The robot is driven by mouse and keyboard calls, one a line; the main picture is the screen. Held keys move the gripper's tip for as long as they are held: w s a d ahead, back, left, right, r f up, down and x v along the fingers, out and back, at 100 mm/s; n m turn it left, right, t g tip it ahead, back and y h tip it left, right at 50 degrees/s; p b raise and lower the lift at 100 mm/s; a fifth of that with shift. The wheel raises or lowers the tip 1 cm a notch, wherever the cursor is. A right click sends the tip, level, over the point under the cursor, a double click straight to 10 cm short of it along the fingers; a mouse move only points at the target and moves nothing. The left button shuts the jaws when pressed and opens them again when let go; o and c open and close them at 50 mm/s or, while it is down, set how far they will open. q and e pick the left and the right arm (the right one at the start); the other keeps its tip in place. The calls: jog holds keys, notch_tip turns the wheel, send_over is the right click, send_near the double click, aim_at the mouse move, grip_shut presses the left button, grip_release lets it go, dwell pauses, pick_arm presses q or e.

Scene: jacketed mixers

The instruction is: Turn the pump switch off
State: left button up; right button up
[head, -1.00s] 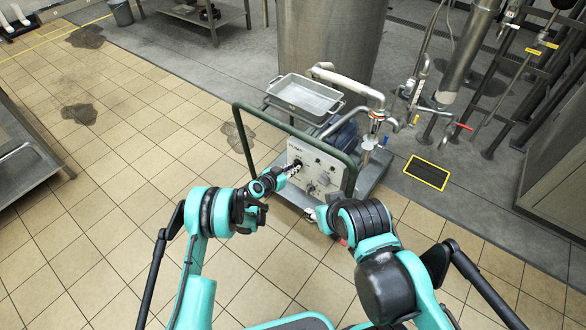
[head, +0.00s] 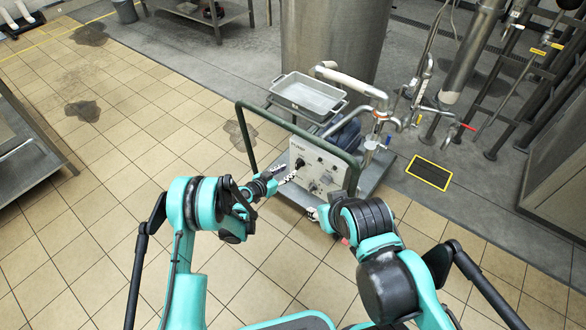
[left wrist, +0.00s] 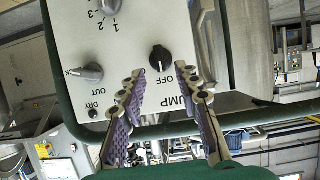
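The white control panel (head: 319,166) is on the front of the pump cart. The pump switch is a black knob (head: 299,163) at the panel's left. In the left wrist view the knob (left wrist: 160,58) has a white mark on its rim, beside the "OFF" lettering; the "PUMP" label is partly covered by a finger. My left gripper (head: 281,174) is open and empty, a short way in front of the panel. In the left wrist view its fingers (left wrist: 163,88) are spread, with the knob between and beyond them. My right gripper (head: 314,213) is mostly hidden behind its arm.
A green tube frame (head: 296,129) surrounds the panel. A metal tray (head: 307,97) and pipes sit behind it. Another grey knob (left wrist: 86,73) is on the panel. A large steel tank (head: 335,45) stands behind the cart.

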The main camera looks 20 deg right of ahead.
pick_arm(q)
jog(key=v, duration=0.5)
jog(key=shift+s+r, duration=0.1)
dwell(0.3)
jog(key=s+a+r+n+y, duration=0.2)
jog(key=s+a+r+y, duration=0.15)
jog(key=a+r, duration=0.5)
jog(key=s+a+r+n+y, duration=0.2)
jog(key=s+a+r+n, duration=0.3)
jog(key=r, duration=0.7)
jog(key=s+a+r+n+y, duration=0.1)
jog(key=s+a+y, duration=0.1)
jog(key=s+a, duration=0.6)
jog(key=s+a+r+n+g+y, duration=0.1)
jog(key=s+a+r+n+y, duration=0.1)
jog(key=s+a, duration=0.6)
jog(key=s+y, duration=0.1)
jog(key=s, duration=0.4)
jog(key=shift+s+a+r, duration=0.2)
jog(key=shift+s+r, duration=0.05)
jog(key=shift+s, duration=0.1)
